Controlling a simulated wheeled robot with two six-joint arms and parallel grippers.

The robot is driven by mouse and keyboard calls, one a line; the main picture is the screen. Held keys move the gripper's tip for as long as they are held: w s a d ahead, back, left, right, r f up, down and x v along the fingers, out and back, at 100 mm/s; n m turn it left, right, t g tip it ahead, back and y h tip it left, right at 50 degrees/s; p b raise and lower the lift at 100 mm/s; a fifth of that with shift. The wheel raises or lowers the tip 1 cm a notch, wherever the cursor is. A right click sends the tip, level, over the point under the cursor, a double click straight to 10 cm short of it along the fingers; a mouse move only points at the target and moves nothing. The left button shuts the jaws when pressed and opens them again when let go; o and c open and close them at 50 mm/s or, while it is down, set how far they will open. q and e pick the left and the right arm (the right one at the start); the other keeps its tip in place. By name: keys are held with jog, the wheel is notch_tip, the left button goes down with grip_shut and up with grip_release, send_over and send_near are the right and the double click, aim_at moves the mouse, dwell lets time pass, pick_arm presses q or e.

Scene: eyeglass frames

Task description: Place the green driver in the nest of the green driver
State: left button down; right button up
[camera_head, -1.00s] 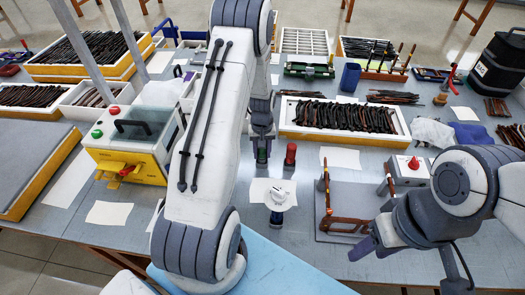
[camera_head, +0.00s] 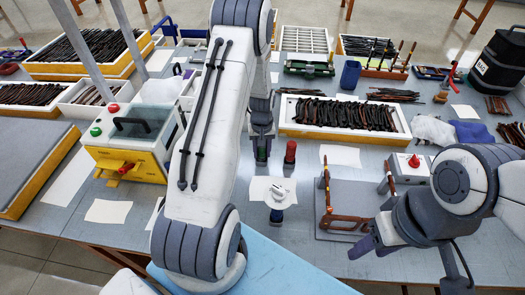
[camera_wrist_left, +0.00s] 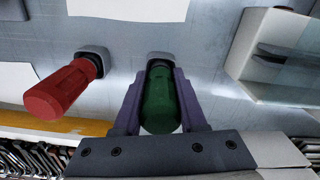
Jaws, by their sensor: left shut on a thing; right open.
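The green driver (camera_head: 262,155) stands upright at the middle of the table, and its green handle (camera_wrist_left: 160,100) fills the left wrist view's centre. My left gripper (camera_head: 262,140) is shut on it, with purple fingers on both sides of the handle in the left wrist view (camera_wrist_left: 160,110). The grey nest (camera_wrist_left: 164,56) shows at the handle's far end, in line with it. I cannot tell how deep the driver sits. My right gripper (camera_head: 366,246) is open and empty near the table's front right edge.
A red driver (camera_head: 290,154) stands in its own grey nest (camera_wrist_left: 94,57) just right of the green one in the head view. A white tray (camera_head: 307,134) of dark frames lies behind. A blue-based tool (camera_head: 276,200) stands in front, on white paper.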

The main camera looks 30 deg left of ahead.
pick_arm(q)
jog(key=shift+f, duration=0.25)
jog(key=shift+c, duration=1.9)
grip_release()
notch_tip(320, 180, up, 10)
jog(key=shift+r+b, duration=0.25)
jog(key=shift+b, duration=0.45)
